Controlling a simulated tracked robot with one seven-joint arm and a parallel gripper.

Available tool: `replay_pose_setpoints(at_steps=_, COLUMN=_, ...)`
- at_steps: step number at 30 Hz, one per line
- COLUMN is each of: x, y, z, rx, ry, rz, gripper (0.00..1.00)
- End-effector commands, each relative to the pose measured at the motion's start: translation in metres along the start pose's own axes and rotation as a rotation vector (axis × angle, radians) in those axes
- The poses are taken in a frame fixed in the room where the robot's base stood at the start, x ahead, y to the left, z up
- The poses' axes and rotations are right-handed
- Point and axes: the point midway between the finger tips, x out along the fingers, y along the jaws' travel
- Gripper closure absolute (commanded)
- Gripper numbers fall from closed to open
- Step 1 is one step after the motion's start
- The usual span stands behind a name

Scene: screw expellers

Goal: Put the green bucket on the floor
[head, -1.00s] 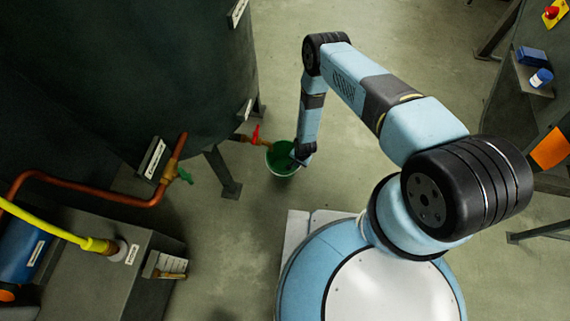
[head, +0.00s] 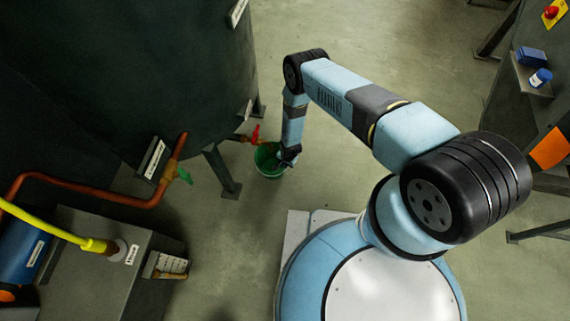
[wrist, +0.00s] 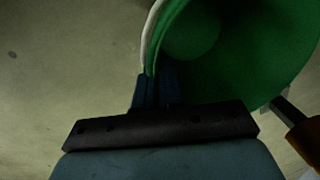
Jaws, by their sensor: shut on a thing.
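The green bucket (head: 268,161) is below the red-handled tap near the large dark tank in the head view. My gripper (head: 287,159) is at the bucket's right side. In the wrist view the bucket (wrist: 245,50) fills the upper right, its open mouth and inside showing. My gripper (wrist: 157,85) is shut on the bucket's pale rim, with the blue fingertips at the wall. I cannot tell whether the bucket's base touches the floor.
The tap with the red handle (head: 254,134) sticks out from the tank (head: 110,70) right beside the bucket. A tank leg (head: 222,172) stands to the bucket's left. Open concrete floor (head: 350,180) lies to the right. A grey box (head: 95,265) with pipes is at lower left.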

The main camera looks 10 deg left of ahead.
Motion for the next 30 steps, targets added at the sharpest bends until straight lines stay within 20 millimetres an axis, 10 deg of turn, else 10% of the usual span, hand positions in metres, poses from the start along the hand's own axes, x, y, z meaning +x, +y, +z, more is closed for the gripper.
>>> replay_pose_setpoints(at_steps=5, x=0.001, y=0.000, z=0.000, rx=0.000, ry=0.000, rz=0.000, gripper=1.00)
replay_pose_setpoints(at_steps=13, x=0.001, y=0.001, z=-0.001, rx=0.001, ry=0.000, rz=0.000, gripper=0.67)
replay_pose_setpoints(at_steps=30, x=-0.029, y=-0.001, z=-0.002, rx=0.003, ry=0.000, rz=-0.001, gripper=0.67)
